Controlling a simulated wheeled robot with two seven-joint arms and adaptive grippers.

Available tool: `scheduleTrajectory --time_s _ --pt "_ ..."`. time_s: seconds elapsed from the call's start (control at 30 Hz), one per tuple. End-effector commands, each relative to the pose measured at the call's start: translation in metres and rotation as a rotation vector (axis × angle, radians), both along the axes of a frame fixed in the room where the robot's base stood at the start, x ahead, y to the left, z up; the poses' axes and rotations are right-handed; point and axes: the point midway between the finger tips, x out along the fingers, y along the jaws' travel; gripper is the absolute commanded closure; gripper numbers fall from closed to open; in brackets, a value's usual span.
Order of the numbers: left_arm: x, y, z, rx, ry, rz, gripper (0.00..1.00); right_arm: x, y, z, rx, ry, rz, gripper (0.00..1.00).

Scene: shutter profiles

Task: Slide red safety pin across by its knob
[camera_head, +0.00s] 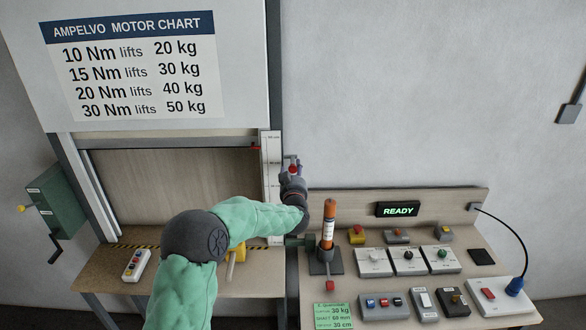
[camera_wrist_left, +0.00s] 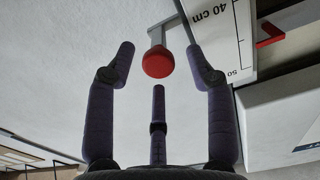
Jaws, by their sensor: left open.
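The red knob (camera_wrist_left: 158,61) of the safety pin is round and sits on a grey bracket beside the white scale strip (camera_wrist_left: 222,35) marked in cm. In the head view the red knob (camera_head: 293,169) shows just above my left gripper (camera_head: 291,172), at the right edge of the shutter frame. In the left wrist view the open fingers of my left gripper (camera_wrist_left: 163,75) stand on either side of the knob, with a third finger below it. I see no clear contact. The pin's shaft is mostly hidden. My right gripper is not in view.
A red pointer (camera_head: 256,149) sits by the scale. Right of the frame, a bench holds an orange cylinder (camera_head: 328,222) on a stand, several switch boxes and a READY display (camera_head: 398,209). A green crank box (camera_head: 55,203) is at the left.

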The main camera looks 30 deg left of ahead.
Motion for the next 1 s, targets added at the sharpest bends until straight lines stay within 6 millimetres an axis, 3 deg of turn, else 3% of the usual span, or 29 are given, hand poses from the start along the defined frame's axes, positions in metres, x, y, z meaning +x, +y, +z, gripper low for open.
scheduleTrajectory --time_s 0.2,0.57,0.77,1.0 --pt "0.016 0.009 0.0 0.0 0.0 -0.001 0.46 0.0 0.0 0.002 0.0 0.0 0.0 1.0" --pt "0.02 0.012 0.0 -0.001 0.001 -0.001 0.46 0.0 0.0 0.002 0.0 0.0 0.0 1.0" --pt "0.019 0.012 0.0 0.0 0.0 -0.001 0.97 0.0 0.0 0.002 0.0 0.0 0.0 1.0" --pt "0.019 0.012 0.002 0.001 -0.003 0.0 1.0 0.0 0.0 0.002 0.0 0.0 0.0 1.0"
